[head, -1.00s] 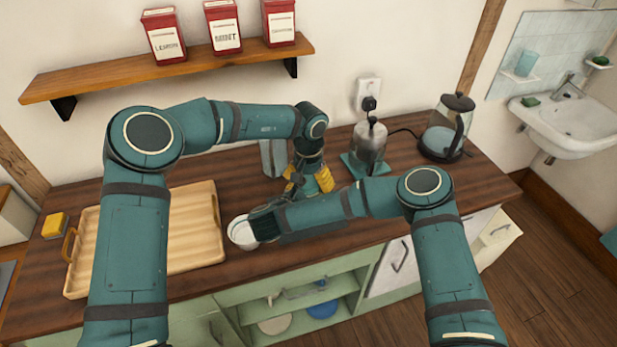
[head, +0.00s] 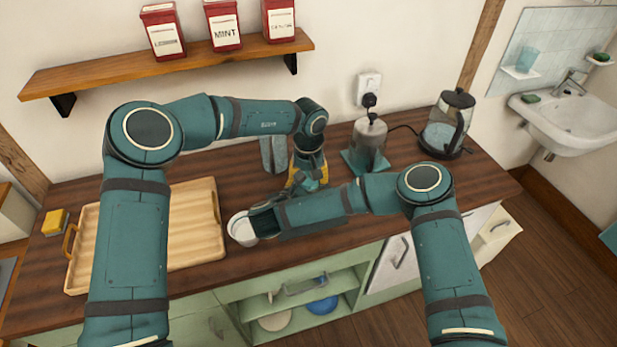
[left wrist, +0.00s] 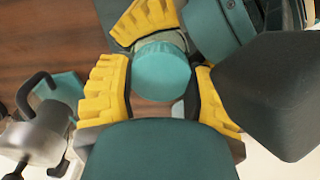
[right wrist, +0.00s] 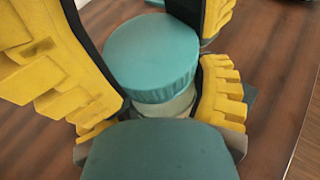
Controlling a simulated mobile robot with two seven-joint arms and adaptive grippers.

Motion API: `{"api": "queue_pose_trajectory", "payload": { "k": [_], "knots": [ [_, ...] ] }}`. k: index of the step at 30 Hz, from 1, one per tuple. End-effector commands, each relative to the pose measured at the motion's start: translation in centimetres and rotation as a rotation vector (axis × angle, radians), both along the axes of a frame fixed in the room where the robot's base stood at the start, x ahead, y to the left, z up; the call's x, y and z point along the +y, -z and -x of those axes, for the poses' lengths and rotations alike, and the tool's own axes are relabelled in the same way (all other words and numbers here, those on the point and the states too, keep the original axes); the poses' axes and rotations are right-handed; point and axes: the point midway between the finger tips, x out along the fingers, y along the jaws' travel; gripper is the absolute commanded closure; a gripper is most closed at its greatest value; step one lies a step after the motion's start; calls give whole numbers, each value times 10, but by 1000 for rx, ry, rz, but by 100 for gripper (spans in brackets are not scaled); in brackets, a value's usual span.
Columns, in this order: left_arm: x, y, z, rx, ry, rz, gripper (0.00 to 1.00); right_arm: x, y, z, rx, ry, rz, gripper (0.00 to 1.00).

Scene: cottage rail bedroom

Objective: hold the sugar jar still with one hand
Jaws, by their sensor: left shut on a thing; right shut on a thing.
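The sugar jar's round teal lid (left wrist: 162,68) is seen from above in the left wrist view, and the lid (right wrist: 152,55) also shows in the right wrist view. A strip of the pale glass jar (right wrist: 168,105) shows below the lid. In the head view my arms hide the jar. My left gripper (left wrist: 160,85) has its yellow fingers around the lid and appears shut on it. My right gripper (right wrist: 165,105) has its fingers lower, around the jar body, and appears shut on it. The exact finger contacts are partly hidden.
A white cup (head: 240,229) stands close to my right forearm. A wooden tray (head: 185,215) lies at left with a yellow sponge (head: 55,222) beyond it. A metal press (head: 370,140) and a kettle (head: 447,125) stand at right. A shelf (head: 170,70) hangs above.

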Motion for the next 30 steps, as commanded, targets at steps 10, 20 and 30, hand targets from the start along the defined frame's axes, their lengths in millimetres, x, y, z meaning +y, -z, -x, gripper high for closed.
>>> {"api": "queue_pose_trajectory", "payload": {
  "k": [10,20,30],
  "knots": [
    [0,0,0,0,-70,1,90,0,1,0,1,0,0,100],
    [0,0,0,0,-68,0,18,0,1,0,1,0,0,100],
    [0,-18,0,-2,-68,0,18,0,1,0,1,0,0,100]
  ]
}}
